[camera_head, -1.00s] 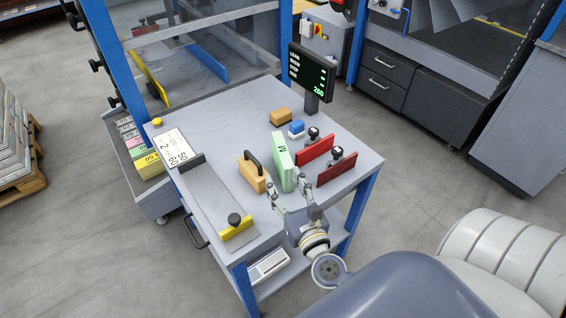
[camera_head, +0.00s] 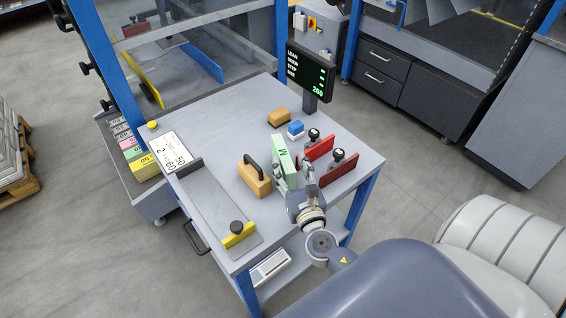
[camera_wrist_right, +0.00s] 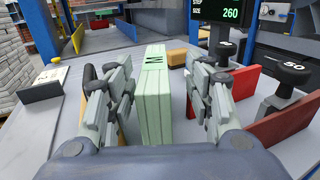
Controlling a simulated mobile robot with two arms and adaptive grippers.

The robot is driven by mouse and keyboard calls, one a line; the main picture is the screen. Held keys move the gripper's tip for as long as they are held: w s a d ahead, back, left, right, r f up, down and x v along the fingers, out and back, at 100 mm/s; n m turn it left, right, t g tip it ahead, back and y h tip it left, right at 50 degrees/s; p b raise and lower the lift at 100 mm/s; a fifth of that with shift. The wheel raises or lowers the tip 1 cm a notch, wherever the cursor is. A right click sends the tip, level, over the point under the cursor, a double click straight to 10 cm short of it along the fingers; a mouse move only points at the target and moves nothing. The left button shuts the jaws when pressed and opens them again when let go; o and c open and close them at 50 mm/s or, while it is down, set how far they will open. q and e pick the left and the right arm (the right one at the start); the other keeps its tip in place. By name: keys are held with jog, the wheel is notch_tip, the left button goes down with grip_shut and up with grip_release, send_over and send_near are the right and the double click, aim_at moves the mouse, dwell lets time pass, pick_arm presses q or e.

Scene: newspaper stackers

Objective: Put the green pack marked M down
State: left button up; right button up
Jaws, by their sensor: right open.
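The green pack marked M (camera_head: 281,158) stands upright on the table (camera_head: 215,112), between a wooden block with a black handle and the red plates. Its M shows on the top edge. In the right wrist view the pack (camera_wrist_right: 153,100) is upright between my fingers. My right gripper (camera_head: 291,175) is open, one finger on each side of the pack's near end. In the wrist view the gripper (camera_wrist_right: 161,82) shows a clear gap to the pack on the right and a smaller one on the left. My left gripper is out of view.
The handled wooden block (camera_head: 254,180) is close on the left. A red plate (camera_head: 316,148) and a dark red plate (camera_head: 338,170) with black knobs stand on the right. A small wood block (camera_head: 279,117), a blue-topped block (camera_head: 295,130) and a display (camera_head: 309,72) are behind.

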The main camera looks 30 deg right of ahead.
aim_at(283, 152)
jog(key=x, duration=0.3)
jog(key=p+x, duration=0.1)
jog(key=x, duration=0.1)
jog(key=shift+w+a, duration=0.15)
jog(key=shift+a, duration=0.1)
grip_shut()
